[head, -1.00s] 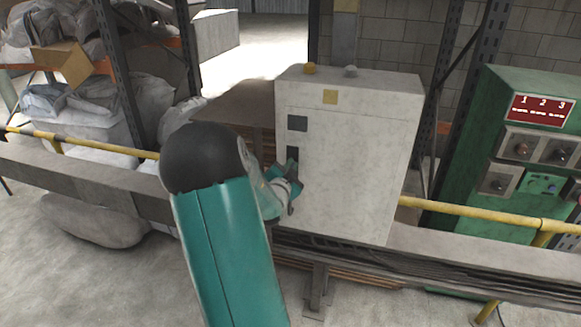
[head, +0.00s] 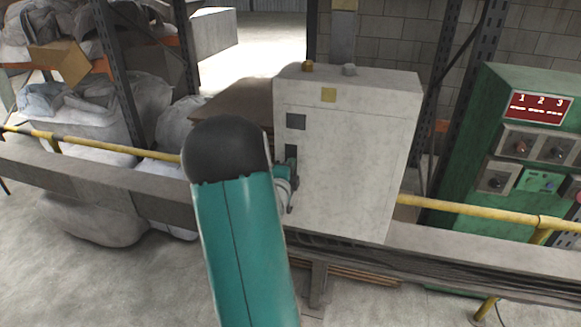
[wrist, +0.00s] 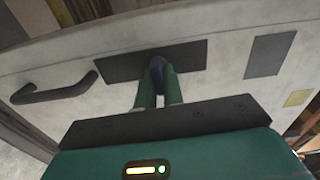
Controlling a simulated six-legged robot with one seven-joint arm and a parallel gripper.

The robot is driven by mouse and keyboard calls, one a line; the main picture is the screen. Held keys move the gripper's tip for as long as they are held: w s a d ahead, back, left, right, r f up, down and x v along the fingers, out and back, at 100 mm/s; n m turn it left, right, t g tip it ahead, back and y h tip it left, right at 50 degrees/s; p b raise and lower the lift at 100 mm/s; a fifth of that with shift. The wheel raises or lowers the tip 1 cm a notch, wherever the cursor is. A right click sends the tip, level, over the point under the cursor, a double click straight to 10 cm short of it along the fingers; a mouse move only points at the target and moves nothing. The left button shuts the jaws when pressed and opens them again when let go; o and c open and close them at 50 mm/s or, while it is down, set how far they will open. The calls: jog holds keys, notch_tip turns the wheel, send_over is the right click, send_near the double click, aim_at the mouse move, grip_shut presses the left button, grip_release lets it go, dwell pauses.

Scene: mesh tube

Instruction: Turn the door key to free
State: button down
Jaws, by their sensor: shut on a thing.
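The grey cabinet door (head: 345,165) stands upright and closed in the head view. In the wrist view, a dark lock plate (wrist: 190,57) is set in the door. In the head view my gripper (head: 290,178) is at the left edge of the cabinet, partly hidden by my arm. The key's shaft and the keyhole are hidden.
A dark bar handle (wrist: 55,88) lies beside the plate in the wrist view, and a dark square (wrist: 269,55) is on the other side. A yellow rail (head: 480,214) runs past the cabinet. A green control panel (head: 520,170) stands at the right.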

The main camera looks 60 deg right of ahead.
jog(key=shift+m, duration=0.4)
jog(key=c, duration=1.5)
grip_release()
jog(key=a, duration=0.4)
jog(key=s+a, duration=0.1)
jog(key=a, duration=0.4)
jog(key=s+a, duration=0.1)
jog(key=a, duration=0.3)
jog(key=shift+s+a, duration=0.1)
jog(key=shift+a, duration=0.25)
